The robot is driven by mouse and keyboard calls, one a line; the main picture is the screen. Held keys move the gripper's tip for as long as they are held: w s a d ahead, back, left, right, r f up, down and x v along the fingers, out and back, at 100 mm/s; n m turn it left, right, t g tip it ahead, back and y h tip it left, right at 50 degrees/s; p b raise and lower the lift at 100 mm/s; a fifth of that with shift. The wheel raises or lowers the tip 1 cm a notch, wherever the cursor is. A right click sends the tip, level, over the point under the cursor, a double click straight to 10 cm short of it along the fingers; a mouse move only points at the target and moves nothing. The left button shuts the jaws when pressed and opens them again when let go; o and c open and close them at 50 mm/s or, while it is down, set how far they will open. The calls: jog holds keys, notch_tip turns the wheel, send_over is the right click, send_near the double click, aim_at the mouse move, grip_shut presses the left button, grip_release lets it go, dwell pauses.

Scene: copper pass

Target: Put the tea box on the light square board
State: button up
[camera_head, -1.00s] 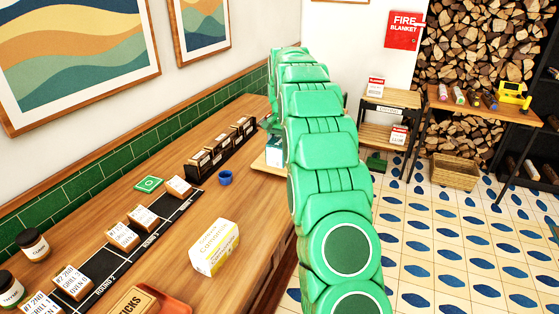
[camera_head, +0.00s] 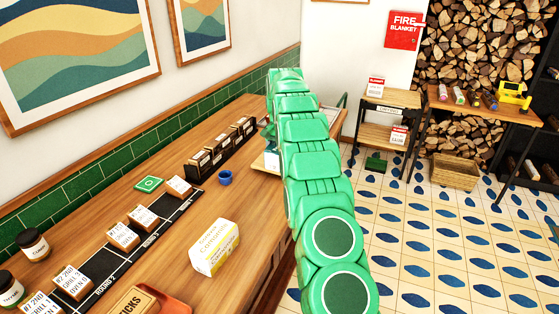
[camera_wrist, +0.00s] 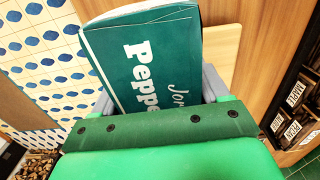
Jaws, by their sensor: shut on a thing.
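A teal tea box (camera_wrist: 145,60) with white lettering beginning "Peppe" is between the grey fingers of my gripper (camera_wrist: 155,92) in the wrist view. My gripper is shut on it. In the head view my green arm hides most of the gripper and box; only a teal bit shows at the arm's left edge. A light board (camera_head: 262,163) shows partly beside my arm at the counter's far right edge. It also shows in the wrist view (camera_wrist: 222,50), just beyond the box. Whether the box touches the board cannot be told.
A white-and-yellow camomile box (camera_head: 215,247) stands on the wooden counter. A blue cup (camera_head: 225,178), a dark rack of labelled blocks (camera_head: 220,150) and a black strip with blocks (camera_head: 130,250) are left of my arm. The tiled floor lies right.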

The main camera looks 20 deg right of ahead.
jog(key=shift+w+f, duration=0.1)
jog(key=shift+w, duration=0.05)
jog(key=shift+w+d+f, duration=0.1)
jog(key=shift+w+f, duration=0.15)
jog(key=shift+f, duration=1.55)
jog(key=shift+f, duration=0.1)
jog(key=o, duration=1.1)
